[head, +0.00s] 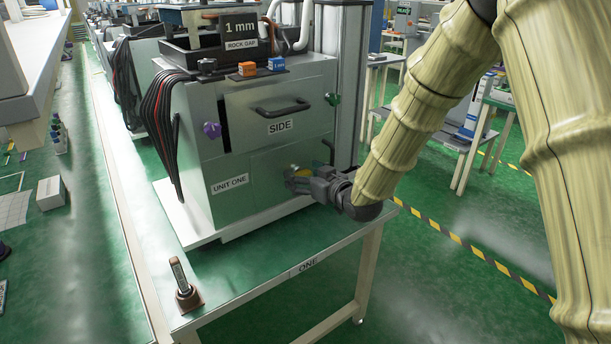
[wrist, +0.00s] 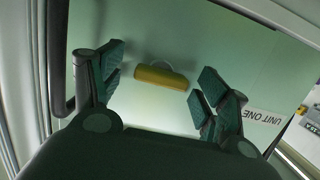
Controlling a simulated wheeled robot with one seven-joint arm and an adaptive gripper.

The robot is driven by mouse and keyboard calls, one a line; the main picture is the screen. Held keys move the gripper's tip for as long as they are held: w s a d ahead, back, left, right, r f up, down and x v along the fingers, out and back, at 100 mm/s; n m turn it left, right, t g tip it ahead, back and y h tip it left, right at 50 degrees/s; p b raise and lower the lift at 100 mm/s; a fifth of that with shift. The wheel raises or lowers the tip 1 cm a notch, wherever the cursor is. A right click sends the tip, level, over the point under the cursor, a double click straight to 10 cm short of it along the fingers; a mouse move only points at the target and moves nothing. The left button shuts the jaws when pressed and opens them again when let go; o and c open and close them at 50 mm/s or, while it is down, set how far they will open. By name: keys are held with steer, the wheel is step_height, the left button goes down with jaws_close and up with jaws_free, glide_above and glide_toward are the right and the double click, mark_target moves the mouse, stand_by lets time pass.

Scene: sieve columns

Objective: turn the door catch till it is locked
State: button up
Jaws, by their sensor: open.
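The yellow door catch (wrist: 161,77) is a short bar on the pale front panel of UNIT ONE. In the wrist view it lies nearly across the picture, with a round pale plate behind it. My gripper (wrist: 159,88) is open, with one dark green finger on each side of the catch and clear gaps between. I cannot tell how far the fingertips are from the panel.
Above is a panel marked SIDE (head: 280,126) with a black handle (head: 283,107). A purple knob (head: 211,130) and a green knob (head: 332,99) flank it. The unit stands on a green bench (head: 250,262), with a small brown stand (head: 186,290) at its near corner.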

steer(key=v, duration=1.2)
steer(key=s+d+f+m+g+h+p, duration=0.1)
steer(key=s+d+f+m+g+h, duration=0.15)
steer(key=s+f, duration=0.45)
steer(key=s+d+f+m+g+h+p, duration=0.1)
steer(key=s+d+f+p, duration=0.15)
steer(key=f, duration=0.75)
steer(key=s+d+f+m+g+h+p, duration=0.1)
steer(key=s+d+f+g+h, duration=0.15)
steer(key=s+f, duration=0.45)
steer(key=s+d+f+m+g+h+p, duration=0.1)
steer(key=s+d+f+g, duration=0.1)
steer(key=s, duration=0.6)
steer(key=s+d+f+m+g+h+p, duration=0.1)
steer(key=s+d+f+g, duration=0.1)
steer(key=s+d+f, duration=0.2)
steer(key=s+d+f+m+g+h, duration=0.1)
steer(key=s+d+f+g, duration=0.1)
steer(key=s+f, duration=0.6)
steer(key=s, duration=0.6)
steer(key=shift+s+d+g+p, duration=0.15)
steer(key=shift+d+g+p, duration=0.25)
steer(key=shift+c, duration=0.4)
